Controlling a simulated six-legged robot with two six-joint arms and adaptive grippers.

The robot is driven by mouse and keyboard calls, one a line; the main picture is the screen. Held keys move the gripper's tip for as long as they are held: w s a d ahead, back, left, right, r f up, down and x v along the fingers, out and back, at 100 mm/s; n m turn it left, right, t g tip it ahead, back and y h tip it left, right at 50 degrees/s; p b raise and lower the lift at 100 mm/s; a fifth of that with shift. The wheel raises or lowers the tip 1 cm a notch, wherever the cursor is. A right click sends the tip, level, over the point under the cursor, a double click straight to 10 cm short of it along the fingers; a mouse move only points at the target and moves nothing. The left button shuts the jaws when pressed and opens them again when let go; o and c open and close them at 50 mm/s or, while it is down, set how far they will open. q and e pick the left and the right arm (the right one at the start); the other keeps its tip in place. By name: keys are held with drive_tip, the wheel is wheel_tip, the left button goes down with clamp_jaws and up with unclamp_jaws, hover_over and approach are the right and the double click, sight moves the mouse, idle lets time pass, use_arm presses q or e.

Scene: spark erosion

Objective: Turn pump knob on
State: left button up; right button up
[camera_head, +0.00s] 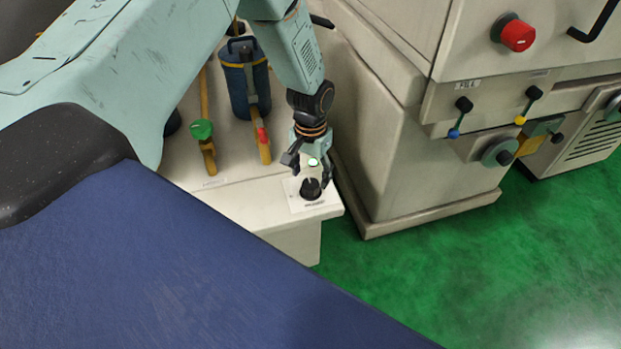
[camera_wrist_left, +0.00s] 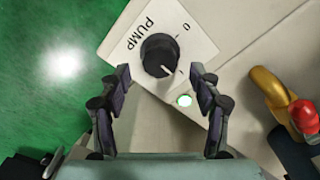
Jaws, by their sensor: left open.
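The pump knob (camera_head: 311,188) is a black round knob on a white plate at the front corner of a beige cabinet top. In the left wrist view the knob (camera_wrist_left: 159,55) sits on the plate marked "PUMP" (camera_wrist_left: 143,33), with a "0" near its upper right. Its pale pointer line faces the lower right, away from the "0". My left gripper (camera_head: 311,178) is just above the knob. In the left wrist view its two fingers (camera_wrist_left: 160,88) are spread apart, one to each side below the knob, with no clear contact. My right gripper is not in view.
Yellow pipes with a green-handled valve (camera_head: 201,130) and a red-handled valve (camera_head: 262,136) stand behind, near a blue cylinder (camera_head: 246,85). A large beige machine (camera_head: 400,165) stands close on the right. Green floor lies beyond.

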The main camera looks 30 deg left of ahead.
sight(311, 183)
use_arm(q)
wheel_tip(311, 183, up, 9)
drive_tip(key=shift+r, duration=0.15)
idle(0.6)
drive_tip(key=s+d+f+t, duration=0.4)
drive_tip(key=s+d+f, duration=0.35)
drive_tip(key=f, duration=0.35)
drive_tip(key=s+f+g+b, duration=0.1)
drive_tip(key=s+f+g, duration=0.1)
drive_tip(key=s, duration=1)
drive_tip(key=s+f+g+b, duration=0.1)
drive_tip(key=s+f, duration=0.3)
drive_tip(key=s, duration=0.8)
drive_tip(key=shift+s+d+f+g, duration=0.15)
drive_tip(key=shift+d+f+g, duration=0.2)
drive_tip(key=shift+g, duration=0.15)
drive_tip(key=shift+c, duration=0.5)
